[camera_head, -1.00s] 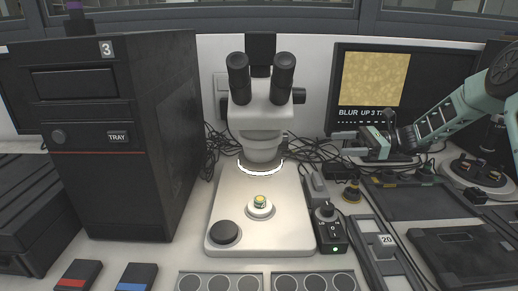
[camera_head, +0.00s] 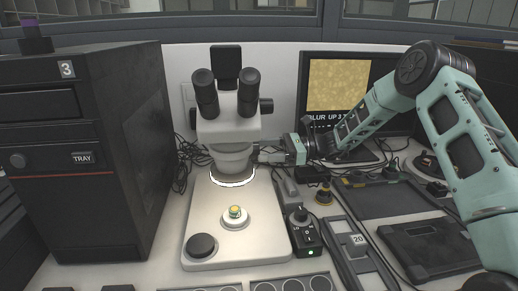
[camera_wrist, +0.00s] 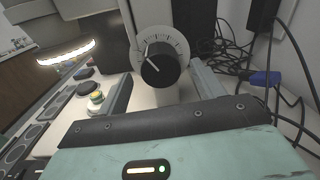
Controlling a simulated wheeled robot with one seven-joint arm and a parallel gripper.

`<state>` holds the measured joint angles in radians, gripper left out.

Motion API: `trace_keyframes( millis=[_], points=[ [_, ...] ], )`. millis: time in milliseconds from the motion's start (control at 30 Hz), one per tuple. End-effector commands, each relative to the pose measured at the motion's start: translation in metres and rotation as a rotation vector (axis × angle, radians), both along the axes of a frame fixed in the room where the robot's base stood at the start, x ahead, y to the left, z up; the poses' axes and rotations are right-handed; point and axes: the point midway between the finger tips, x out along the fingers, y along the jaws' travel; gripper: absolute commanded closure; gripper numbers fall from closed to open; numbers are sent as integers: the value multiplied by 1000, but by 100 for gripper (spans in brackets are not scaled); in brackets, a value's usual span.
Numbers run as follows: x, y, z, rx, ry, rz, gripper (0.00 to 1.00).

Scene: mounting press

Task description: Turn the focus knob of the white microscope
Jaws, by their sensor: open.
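The white microscope (camera_head: 228,125) stands upright on its pale base (camera_head: 255,235), with a lit ring under its head. A black knob with a white pointer line, the focus knob (camera_wrist: 160,70), faces me in the wrist view, in front of a pale graduated dial (camera_wrist: 177,39). My gripper (camera_head: 260,153) is at the right side of the microscope, below its head. In the wrist view my gripper (camera_wrist: 160,82) is open, with one finger on each side of the knob. I cannot tell whether either touches it. In the head view the gripper hides this knob.
A monitor (camera_head: 338,85) behind shows a yellow grainy picture and partly hidden text starting "BLUR UP". A small sample (camera_head: 235,212) sits on the stage. A control box (camera_head: 304,233) stands right of the base, a black cabinet (camera_head: 120,150) at left. Loose cables (camera_wrist: 230,55) lie behind the knob.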

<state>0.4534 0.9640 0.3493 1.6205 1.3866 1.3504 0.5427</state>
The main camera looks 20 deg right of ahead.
Motion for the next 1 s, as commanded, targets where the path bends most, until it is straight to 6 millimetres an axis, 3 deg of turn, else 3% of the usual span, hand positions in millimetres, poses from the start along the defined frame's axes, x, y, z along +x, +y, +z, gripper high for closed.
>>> trace_keyframes(
  millis=[200, 533, 700, 1000],
  points=[
    [4, 19, 0, 0, -1, 0, 32],
    [5, 21, 0, 0, -1, -1, 32],
    [5, 21, 0, 0, -1, -1, 77],
    [5, 21, 6, 17, 82, -1, 77]
  ],
)
